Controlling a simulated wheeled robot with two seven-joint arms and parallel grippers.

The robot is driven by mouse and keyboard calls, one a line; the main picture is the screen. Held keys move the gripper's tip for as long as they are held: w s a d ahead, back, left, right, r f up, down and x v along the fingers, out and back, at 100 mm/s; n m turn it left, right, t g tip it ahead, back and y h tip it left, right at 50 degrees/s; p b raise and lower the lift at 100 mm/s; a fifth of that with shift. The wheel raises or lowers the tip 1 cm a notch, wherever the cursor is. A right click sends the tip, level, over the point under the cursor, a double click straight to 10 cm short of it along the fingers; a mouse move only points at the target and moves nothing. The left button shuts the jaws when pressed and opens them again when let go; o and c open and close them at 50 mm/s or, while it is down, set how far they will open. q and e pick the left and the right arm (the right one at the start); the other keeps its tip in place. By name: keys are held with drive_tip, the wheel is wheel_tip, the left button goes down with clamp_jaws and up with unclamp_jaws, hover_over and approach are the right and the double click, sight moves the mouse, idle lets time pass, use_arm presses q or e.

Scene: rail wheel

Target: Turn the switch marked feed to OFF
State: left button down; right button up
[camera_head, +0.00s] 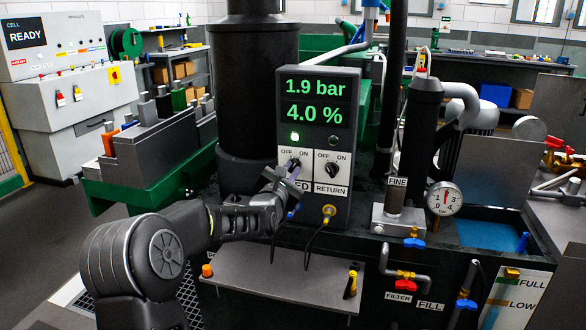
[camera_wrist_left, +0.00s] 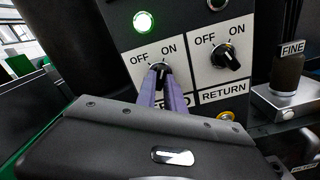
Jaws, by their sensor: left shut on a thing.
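The feed switch (camera_head: 294,162) is a black knob on a white plate marked OFF and ON, at the lower left of the grey panel. Its label is partly hidden by my gripper. My left gripper (camera_head: 291,172) reaches it from the front left. In the left wrist view, the purple fingers (camera_wrist_left: 164,88) are shut on the feed knob (camera_wrist_left: 161,70), one on each side. The knob's pointer is mostly hidden, so its exact setting is unclear. The similar return switch (camera_head: 332,169) is just right, untouched. My right gripper is not in view.
The panel display (camera_head: 315,101) reads 1.9 bar and 4.0 %. A green lamp (camera_head: 295,137) is lit above the feed switch; the lamp (camera_head: 333,141) above return is dark. Cables hang below the panel. A fine filter (camera_head: 396,204) and gauge (camera_head: 444,199) stand to the right.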

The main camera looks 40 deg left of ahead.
use_arm(q)
drive_tip(key=shift+f+n+b, duration=0.2)
drive_tip(key=shift+n+b, duration=0.6)
drive_tip(key=shift+b, duration=0.3)
drive_tip(key=n+b, duration=0.2)
drive_tip(key=b, duration=0.1)
drive_tip(key=shift+n, duration=0.3)
drive_tip(key=shift+r+b, duration=0.1)
drive_tip(key=shift+b, duration=0.25)
drive_tip(key=shift+n, duration=0.3)
